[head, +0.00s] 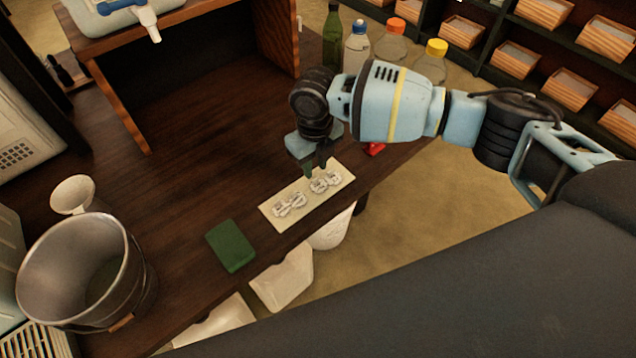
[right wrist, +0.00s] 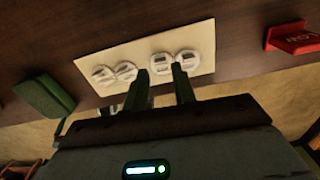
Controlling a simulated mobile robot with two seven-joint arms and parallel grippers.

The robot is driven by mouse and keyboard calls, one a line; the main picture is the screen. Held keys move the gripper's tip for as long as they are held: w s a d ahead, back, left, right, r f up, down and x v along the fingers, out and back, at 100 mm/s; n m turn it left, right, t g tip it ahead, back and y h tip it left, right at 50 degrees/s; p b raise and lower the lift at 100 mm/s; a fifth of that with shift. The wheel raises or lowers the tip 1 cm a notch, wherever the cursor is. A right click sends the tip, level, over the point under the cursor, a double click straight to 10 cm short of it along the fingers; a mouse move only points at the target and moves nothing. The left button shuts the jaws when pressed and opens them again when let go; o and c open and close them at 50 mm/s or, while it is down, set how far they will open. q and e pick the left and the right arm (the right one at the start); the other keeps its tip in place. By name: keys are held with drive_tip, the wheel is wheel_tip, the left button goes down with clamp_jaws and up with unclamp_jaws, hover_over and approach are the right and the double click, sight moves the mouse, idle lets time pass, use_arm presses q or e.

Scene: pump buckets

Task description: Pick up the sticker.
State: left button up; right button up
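The sticker is a cream rectangular card (head: 306,198) with several white round shapes on it. It lies flat near the table's right edge, and it also shows in the right wrist view (right wrist: 140,55). My right gripper (head: 316,172) is just above the card's far edge in the head view. In the right wrist view its two dark fingers (right wrist: 161,76) are apart with nothing between them, and they overlap the card's near edge. Whether they touch the card cannot be told. My left gripper is not in view.
A green block (head: 231,246) lies left of the card. A metal bucket (head: 75,270) stands at the left. A red object (right wrist: 295,39) lies right of the card. Bottles (head: 355,48) stand beyond the table. White containers (head: 284,278) are below the table edge. The table middle is clear.

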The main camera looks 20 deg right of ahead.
sight(315, 178)
wheel_tip(315, 178, down, 4)
drive_tip(key=shift+r, duration=0.1)
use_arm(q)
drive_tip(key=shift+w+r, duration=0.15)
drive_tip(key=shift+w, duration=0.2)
use_arm(e)
drive_tip(key=shift+c, duration=0.5)
drive_tip(key=c, duration=0.3)
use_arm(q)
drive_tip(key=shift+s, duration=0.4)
use_arm(e)
drive_tip(key=shift+r, duration=0.15)
